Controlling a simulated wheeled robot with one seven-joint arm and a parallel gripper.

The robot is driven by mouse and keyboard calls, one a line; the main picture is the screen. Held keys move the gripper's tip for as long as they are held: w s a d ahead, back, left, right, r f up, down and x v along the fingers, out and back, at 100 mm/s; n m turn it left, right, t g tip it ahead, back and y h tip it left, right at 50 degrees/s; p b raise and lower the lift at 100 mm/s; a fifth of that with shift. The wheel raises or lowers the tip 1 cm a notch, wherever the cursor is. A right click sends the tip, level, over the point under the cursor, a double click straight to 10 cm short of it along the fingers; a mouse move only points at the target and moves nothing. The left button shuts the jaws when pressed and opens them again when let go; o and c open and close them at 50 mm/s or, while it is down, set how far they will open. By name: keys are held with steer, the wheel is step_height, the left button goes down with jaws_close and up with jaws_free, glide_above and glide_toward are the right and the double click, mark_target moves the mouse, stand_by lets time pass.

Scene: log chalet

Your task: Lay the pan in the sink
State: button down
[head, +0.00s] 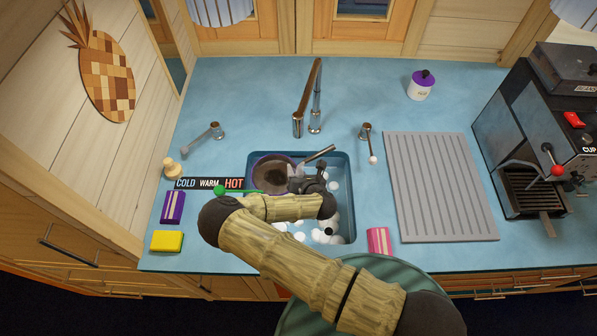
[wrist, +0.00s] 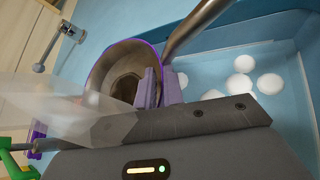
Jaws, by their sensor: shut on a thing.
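The pan (head: 270,174) is dark brown inside with a purple rim, and it sits at the left side of the sink, within the sink's outline in the head view. The sink (head: 349,210) is a blue basin with white round suds in it. My gripper (head: 309,180) is over the sink and shut on the pan's wall at its right side. In the wrist view the pan (wrist: 112,65) is tilted, with the purple fingers (wrist: 158,88) at its rim. Whether the pan touches the sink floor cannot be told. My arm hides the sink's front left part.
A faucet (head: 312,95) stands behind the sink, with a lever on each side. A grey drainboard (head: 440,185) and a coffee machine (head: 540,130) are at the right. Purple (head: 173,207), yellow (head: 167,241) and pink (head: 378,241) blocks lie near the front edge.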

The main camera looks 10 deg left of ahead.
steer(key=shift+f+b, duration=5.5)
steer(key=shift+f, duration=1.8)
steer(key=c, duration=1.4)
jaws_free()
steer(key=shift+c, duration=0.2)
